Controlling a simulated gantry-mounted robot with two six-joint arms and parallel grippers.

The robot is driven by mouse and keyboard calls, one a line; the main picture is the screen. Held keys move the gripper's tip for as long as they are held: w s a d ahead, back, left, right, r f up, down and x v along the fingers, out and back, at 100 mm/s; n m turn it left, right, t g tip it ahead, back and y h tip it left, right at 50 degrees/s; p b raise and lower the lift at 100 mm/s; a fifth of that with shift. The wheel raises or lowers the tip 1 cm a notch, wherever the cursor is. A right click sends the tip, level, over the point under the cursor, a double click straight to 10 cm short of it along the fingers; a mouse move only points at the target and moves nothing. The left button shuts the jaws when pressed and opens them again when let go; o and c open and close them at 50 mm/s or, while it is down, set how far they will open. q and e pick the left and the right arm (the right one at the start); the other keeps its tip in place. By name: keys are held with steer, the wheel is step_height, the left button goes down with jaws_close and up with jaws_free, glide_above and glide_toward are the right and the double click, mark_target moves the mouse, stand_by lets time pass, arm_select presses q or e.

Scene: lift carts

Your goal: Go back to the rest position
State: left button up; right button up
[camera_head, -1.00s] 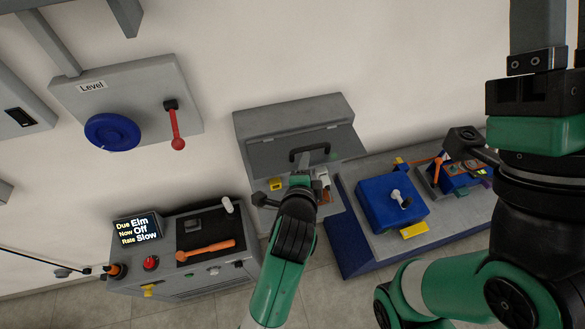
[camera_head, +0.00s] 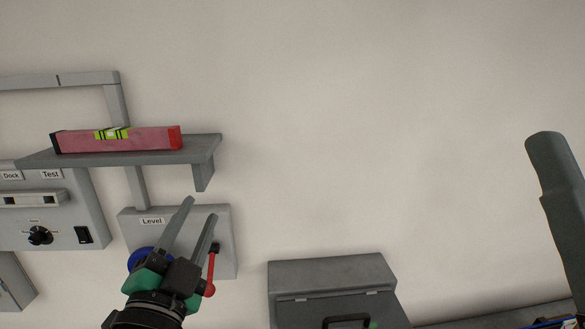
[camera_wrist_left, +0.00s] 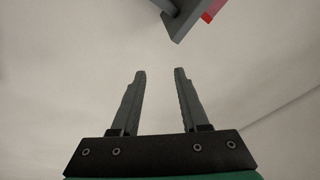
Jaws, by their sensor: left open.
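My left gripper (camera_head: 200,209) is in the lower left of the head view, pointing up in front of the wall panel labelled Level (camera_head: 222,240). Its two grey fingers are apart with nothing between them. The left wrist view also shows the left gripper (camera_wrist_left: 159,72) open and empty. At the right edge of the head view is one grey finger of my right gripper (camera_head: 557,185). The rest of the right gripper is outside the frame, so its opening cannot be told.
A grey shelf (camera_head: 205,150) with a red spirit level (camera_head: 155,139) is above the left gripper; its corner (camera_wrist_left: 180,22) shows in the wrist view. A red lever (camera_head: 210,275) and partly hidden blue knob (camera_head: 138,258) are close by. A grey box (camera_head: 335,272) is below; the middle wall is bare.

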arm_select(q)
steer(key=s+a+r+n+t, duration=0.1)
steer(key=s+r+n+t, duration=0.2)
steer(key=s+r+n, duration=0.2)
steer(key=s+a+r+n+t+h, duration=0.1)
steer(key=s+r+n, duration=0.4)
steer(key=s+r, duration=0.5)
steer(key=s+a+t, duration=0.1)
steer(key=s+t, duration=0.1)
steer(key=shift+s+a+r+t, duration=0.2)
steer(key=shift+s+a+t, duration=0.1)
steer(key=shift+s, duration=0.1)
stand_by(2.6)
